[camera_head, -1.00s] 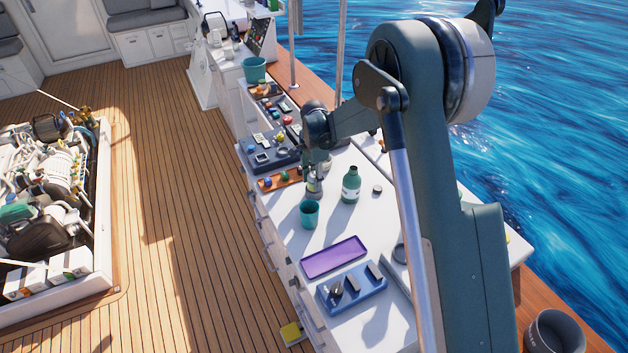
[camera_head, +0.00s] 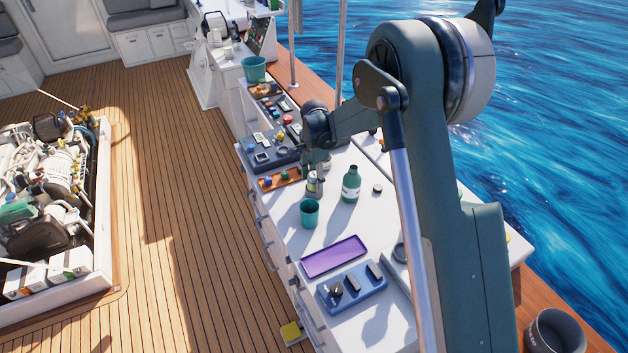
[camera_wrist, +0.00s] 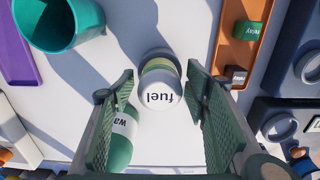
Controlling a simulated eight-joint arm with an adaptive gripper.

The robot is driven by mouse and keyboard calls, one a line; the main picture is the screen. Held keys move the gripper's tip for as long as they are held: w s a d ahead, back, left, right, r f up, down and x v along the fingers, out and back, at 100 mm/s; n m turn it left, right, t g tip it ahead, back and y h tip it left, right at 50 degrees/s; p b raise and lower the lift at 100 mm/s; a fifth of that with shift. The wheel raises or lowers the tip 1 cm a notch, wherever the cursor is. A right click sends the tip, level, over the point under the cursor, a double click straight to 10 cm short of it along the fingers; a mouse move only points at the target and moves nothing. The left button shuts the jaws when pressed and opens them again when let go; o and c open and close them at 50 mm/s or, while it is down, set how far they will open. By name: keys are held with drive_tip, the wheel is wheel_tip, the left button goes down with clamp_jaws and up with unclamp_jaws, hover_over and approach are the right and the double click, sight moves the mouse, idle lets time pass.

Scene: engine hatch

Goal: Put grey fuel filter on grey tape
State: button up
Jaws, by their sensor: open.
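The grey fuel filter (camera_wrist: 161,98) is a small upright cylinder with a light cap marked "fuel" and a greenish band. It stands on the white counter (camera_head: 285,225), and in the head view it shows small (camera_head: 312,184) below my wrist. My gripper (camera_wrist: 162,82) is open, with one finger on each side of the filter and a visible gap at both sides. The grey tape is not certain: a grey ring (camera_head: 400,252) lies at the counter's right, partly behind my arm, and another grey ring (camera_wrist: 280,127) lies in the wrist view's right side.
A green bottle (camera_head: 351,184) marked "wa…" stands close by, near my left finger in the wrist view (camera_wrist: 120,135). A teal cup (camera_head: 310,213), purple tray (camera_head: 334,257), blue tray (camera_head: 352,287) and orange tray (camera_wrist: 236,50) surround the filter. Clear counter lies between cup and bottle.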

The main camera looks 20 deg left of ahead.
sight(314, 174)
drive_tip(key=shift+r, duration=0.15)
wheel_tip(314, 174, up, 12)
drive_tip(key=shift+f, duration=0.1)
idle(0.5)
idle(0.5)
drive_tip(key=shift+d, duration=0.1)
